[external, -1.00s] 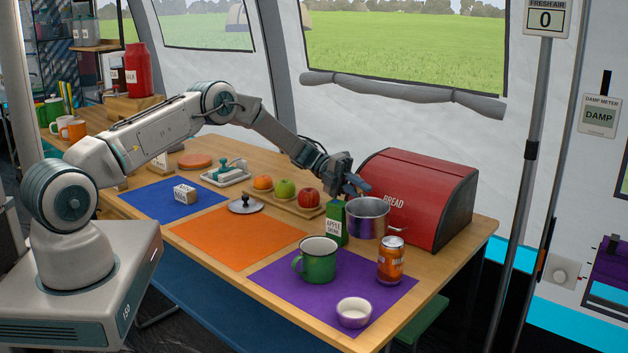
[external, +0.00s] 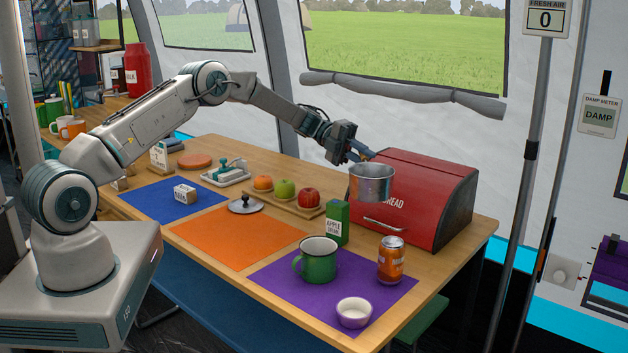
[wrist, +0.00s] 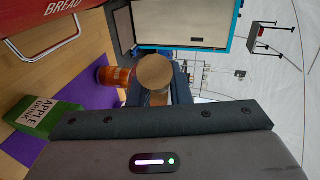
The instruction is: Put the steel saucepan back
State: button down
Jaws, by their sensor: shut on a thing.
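The steel saucepan (external: 372,186) hangs upright in the air, in front of the red bread bin in the external view. My gripper (external: 362,155) is above it and shut on its handle, which is mostly hidden by the fingers. In the wrist view a round brown end (wrist: 155,71), apparently of the handle, shows between the fingers. The pan's body cannot be made out there. A grey lid with a knob (external: 245,204) lies at the back edge of the orange mat.
The bread bin (external: 440,198) is close behind the pan. A green drink carton (external: 338,224), green mug (external: 318,262), orange can (external: 391,262) and white bowl (external: 354,312) stand below. The orange mat (external: 232,238) is largely clear. Fruit (external: 285,190) sits on a board behind.

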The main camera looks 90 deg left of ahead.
jog(key=s+d+b, duration=0.2)
jog(key=s+b, duration=0.1)
jog(key=s, duration=0.9)
jog(key=s+d+b, duration=0.2)
jog(key=s+b, duration=0.2)
jog(key=s, duration=0.8)
jog(key=shift+s+a+f, duration=0.4)
jog(key=shift+a+f, duration=1.5)
jog(key=shift+f, duration=0.8)
jog(key=shift+s+a+f, duration=0.4)
jog(key=shift+a+f, duration=1.5)
jog(key=shift+f, duration=0.8)
jog(key=shift+s+a+f, duration=0.4)
jog(key=shift+a+f, duration=1.5)
jog(key=shift+f, duration=0.8)
jog(key=shift+f, duration=0.15)
jog(key=c, duration=1.3)
grip_release()
jog(key=shift+c, duration=0.2)
